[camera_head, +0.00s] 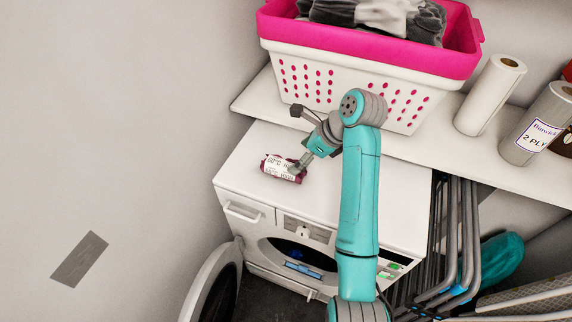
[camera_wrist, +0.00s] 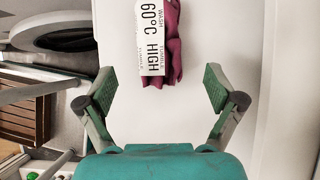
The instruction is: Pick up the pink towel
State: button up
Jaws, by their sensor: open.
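The pink towel (camera_head: 284,168) is a small, dark pink rolled bundle with a white paper band. It lies on top of the white washing machine (camera_head: 330,192), near its left side. In the wrist view the towel (camera_wrist: 174,45) is ahead of the fingers, its band reading "60°C HIGH".
A white shelf (camera_head: 262,103) behind bears a pink and white basket (camera_head: 360,85) with dark cloths, and paper rolls (camera_head: 490,95) on the right. The machine's round door (camera_head: 213,285) stands open at the front left. Folded metal frames (camera_head: 455,240) stand right of the machine.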

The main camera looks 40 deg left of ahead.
aim_at(289, 164)
jog(key=shift+x, duration=3.85)
jog(key=shift+s, duration=0.1)
jog(key=c, duration=1.3)
